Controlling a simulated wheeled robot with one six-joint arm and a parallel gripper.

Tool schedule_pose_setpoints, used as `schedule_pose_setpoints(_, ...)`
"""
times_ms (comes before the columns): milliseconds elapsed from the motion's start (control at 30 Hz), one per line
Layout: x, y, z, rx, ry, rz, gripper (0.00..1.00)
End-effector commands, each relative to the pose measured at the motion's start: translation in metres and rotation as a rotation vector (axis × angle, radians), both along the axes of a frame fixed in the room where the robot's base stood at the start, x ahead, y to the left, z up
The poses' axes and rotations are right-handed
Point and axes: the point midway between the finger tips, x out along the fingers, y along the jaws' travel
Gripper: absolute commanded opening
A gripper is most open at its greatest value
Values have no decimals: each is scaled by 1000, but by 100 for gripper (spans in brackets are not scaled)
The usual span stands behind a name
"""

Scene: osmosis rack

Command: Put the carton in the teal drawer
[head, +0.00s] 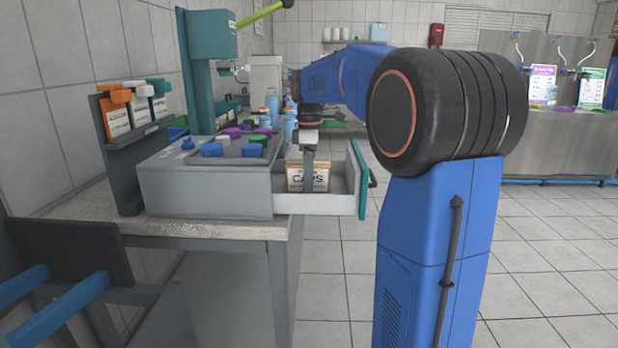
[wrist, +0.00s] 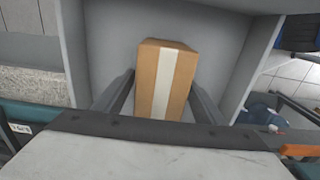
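The carton (head: 294,178) is a brown box with a white printed label in the head view. It stands inside the pulled-out drawer, whose front panel (head: 360,182) is teal. My gripper (head: 309,172) reaches down into the drawer, one finger in front of the carton. In the wrist view the carton (wrist: 152,80) shows a white stripe and lies between my two fingers (wrist: 162,78), one on each side. The fingertips are very close to its sides; whether they press on it I cannot tell. The carton's underside is hidden.
The drawer opens to the right from a grey cabinet (head: 205,192) on a worktop. Colored caps and blue bottles (head: 271,103) stand near the drawer. A teal press stand (head: 200,80) rises behind. The floor to the right is clear.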

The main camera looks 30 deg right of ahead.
Motion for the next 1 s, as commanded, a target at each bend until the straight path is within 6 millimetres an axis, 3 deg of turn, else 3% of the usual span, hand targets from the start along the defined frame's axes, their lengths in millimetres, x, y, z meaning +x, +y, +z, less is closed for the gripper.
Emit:
schedule_pose_setpoints(367, 0, 0, 11, -1, -1, 0, 64)
schedule_pose_setpoints(800, 1, 0, 90, 0, -2, 0, 64)
schedule_pose_setpoints(1000, 0, 0, 115, -1, -1, 0, 64)
